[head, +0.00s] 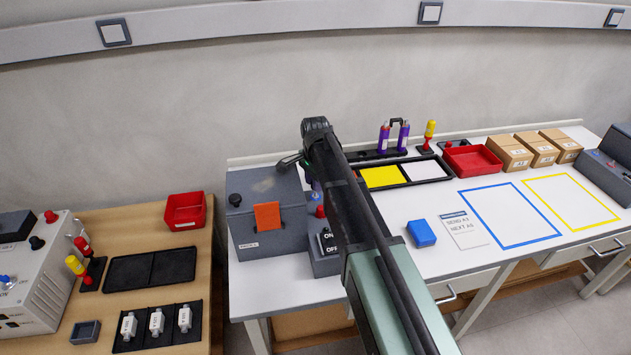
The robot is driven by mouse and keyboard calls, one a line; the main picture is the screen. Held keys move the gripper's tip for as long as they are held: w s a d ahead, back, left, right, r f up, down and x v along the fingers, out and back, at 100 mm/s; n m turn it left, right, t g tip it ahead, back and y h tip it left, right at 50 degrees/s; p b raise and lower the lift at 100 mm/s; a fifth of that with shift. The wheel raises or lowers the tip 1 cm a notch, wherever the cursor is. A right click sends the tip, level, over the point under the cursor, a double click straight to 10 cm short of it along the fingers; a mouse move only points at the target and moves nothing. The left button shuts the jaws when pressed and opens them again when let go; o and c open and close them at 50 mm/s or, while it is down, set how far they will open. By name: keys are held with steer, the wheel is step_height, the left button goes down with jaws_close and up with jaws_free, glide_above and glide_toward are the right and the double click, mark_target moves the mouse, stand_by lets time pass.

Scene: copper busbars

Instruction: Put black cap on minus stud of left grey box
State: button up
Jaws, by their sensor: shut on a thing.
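The left grey box (264,218) stands at the left end of the white table, with an orange panel (267,216) on its front. A round black piece (235,200) sits at its upper left; I cannot tell whether it is a cap or a bare stud. A red round piece (320,211) shows at the right, beside my arm. My gripper (288,161) is over the box's back right edge, mostly hidden by my arm. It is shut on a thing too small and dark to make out. No plus or minus marks are readable.
My arm crosses the middle and hides part of the table. An ON/OFF switch block (326,243) stands right of the box. A blue block (421,233), a tray with yellow and white panels (402,174) and a red bin (472,160) lie farther right.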

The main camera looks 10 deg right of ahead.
steer(key=shift+f+b, duration=0.85)
steer(key=shift+b, duration=0.05)
steer(key=shift+r+p, duration=1.1)
step_height(320, 180, up, 4)
steer(key=p, duration=0.3)
steer(key=shift+f+p, duration=0.1)
steer(key=shift+p, duration=0.3)
steer(key=shift+f, duration=0.15)
